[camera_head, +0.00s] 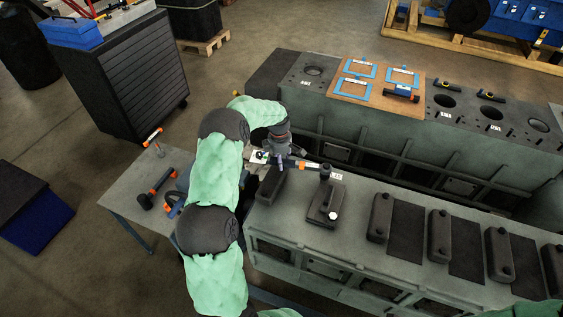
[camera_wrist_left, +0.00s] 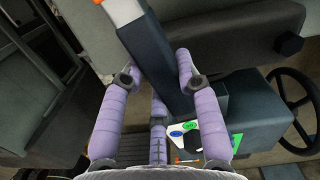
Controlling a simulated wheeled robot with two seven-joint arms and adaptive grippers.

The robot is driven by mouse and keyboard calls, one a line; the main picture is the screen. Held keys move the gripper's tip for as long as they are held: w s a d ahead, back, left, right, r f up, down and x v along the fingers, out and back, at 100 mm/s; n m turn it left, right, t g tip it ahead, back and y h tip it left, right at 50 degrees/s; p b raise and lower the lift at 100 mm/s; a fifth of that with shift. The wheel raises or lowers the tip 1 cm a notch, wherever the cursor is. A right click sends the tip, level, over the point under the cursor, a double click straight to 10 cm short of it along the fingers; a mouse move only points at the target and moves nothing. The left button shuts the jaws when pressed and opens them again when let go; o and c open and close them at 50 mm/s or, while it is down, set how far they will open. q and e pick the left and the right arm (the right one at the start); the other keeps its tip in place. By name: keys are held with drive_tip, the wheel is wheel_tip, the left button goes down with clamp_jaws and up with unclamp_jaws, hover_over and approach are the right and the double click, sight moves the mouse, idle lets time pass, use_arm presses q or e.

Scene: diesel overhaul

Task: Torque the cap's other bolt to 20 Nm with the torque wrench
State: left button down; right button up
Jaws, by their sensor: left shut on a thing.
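The torque wrench (camera_head: 302,165), a dark bar with an orange band, reaches right from my left gripper (camera_head: 273,158) in the head view. Its far end is over the far end of a dark bearing cap (camera_head: 322,208) on the engine block. I cannot tell whether it sits on a bolt there. A bright round bolt head (camera_head: 333,215) shows at the cap's near end. In the left wrist view, my left gripper's purple fingers (camera_wrist_left: 160,66) are shut on the wrench's dark shaft (camera_wrist_left: 158,58). My right gripper is out of view.
Several other dark caps (camera_head: 380,217) stand along the green-grey block (camera_head: 350,245). A side table (camera_head: 130,184) at left carries a hammer (camera_head: 157,190) and other tools. Behind is a long engine block (camera_head: 400,127) with a wooden board of blue gaskets (camera_head: 345,84).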

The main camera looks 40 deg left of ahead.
use_arm(q)
drive_tip(key=shift+w+a+r, duration=0.15)
drive_tip(key=shift+w+a, duration=0.05)
drive_tip(key=shift+a, duration=0.1)
drive_tip(key=shift+w+a, duration=0.15)
drive_tip(key=shift+w, duration=0.1)
drive_tip(key=shift+w+m, duration=0.15)
drive_tip(key=shift+m, duration=0.15)
idle(0.3)
drive_tip(key=shift+s+d, duration=0.2)
drive_tip(key=shift+s, duration=0.35)
drive_tip(key=shift+d+r+p, duration=0.1)
drive_tip(key=shift+r+p, duration=0.75)
drive_tip(key=shift+r, duration=0.85)
